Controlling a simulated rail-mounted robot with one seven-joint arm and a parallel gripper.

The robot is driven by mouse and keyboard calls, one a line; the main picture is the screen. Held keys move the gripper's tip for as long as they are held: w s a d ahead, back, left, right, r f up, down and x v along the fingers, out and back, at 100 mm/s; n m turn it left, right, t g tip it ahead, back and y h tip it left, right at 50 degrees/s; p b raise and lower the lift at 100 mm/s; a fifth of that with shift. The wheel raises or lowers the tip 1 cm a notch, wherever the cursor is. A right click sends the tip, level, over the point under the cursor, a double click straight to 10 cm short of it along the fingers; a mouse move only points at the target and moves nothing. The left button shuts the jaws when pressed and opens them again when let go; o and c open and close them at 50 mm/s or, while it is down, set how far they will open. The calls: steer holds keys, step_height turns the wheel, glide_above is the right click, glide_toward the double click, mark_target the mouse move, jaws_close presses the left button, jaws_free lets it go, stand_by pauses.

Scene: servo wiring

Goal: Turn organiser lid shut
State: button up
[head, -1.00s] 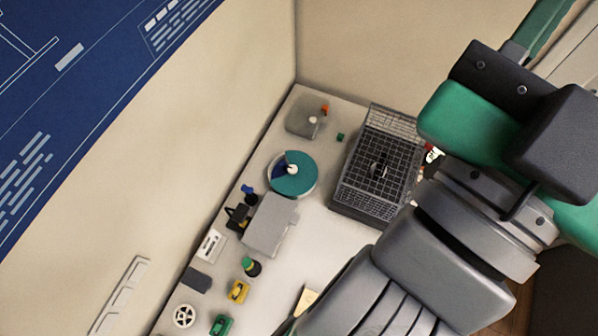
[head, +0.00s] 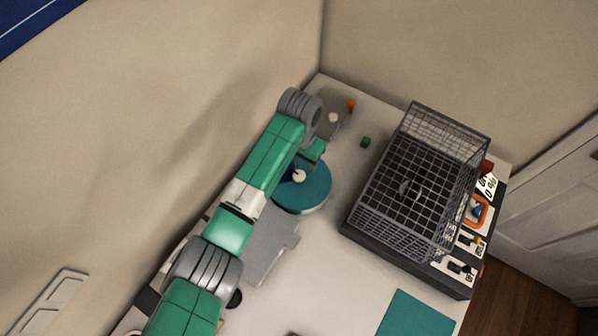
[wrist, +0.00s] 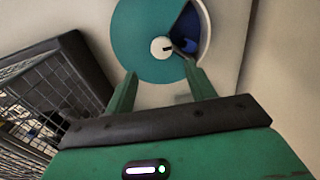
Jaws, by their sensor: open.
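The organiser is a round tub with a teal lid (head: 308,192) and a white knob (head: 299,176) at its centre. In the wrist view the lid (wrist: 140,38) has an open wedge at its right, showing a dark blue inside (wrist: 187,28). The white knob (wrist: 161,48) has a thin dark bar at its right side. My gripper (wrist: 160,70) is open and empty, with its two green fingers spread below the knob in the picture, apart from it. In the head view my gripper (head: 314,152) is above the organiser's far edge and my arm hides part of it.
A dark wire basket (head: 405,185) stands on a dark base right of the organiser; it also shows in the wrist view (wrist: 45,100). A grey plate (head: 268,245) lies below the organiser. A small green cube (head: 366,142) is behind. The wall is close on the left.

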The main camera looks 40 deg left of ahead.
mark_target(298, 176)
steer(key=shift+s+a+f, duration=0.25)
steer(key=shift+s+f, duration=0.05)
steer(key=shift+s, duration=0.05)
step_height(298, 176, down, 8)
steer(key=shift+d+r+b, duration=0.15)
steer(key=shift+b, duration=0.8)
jaws_close()
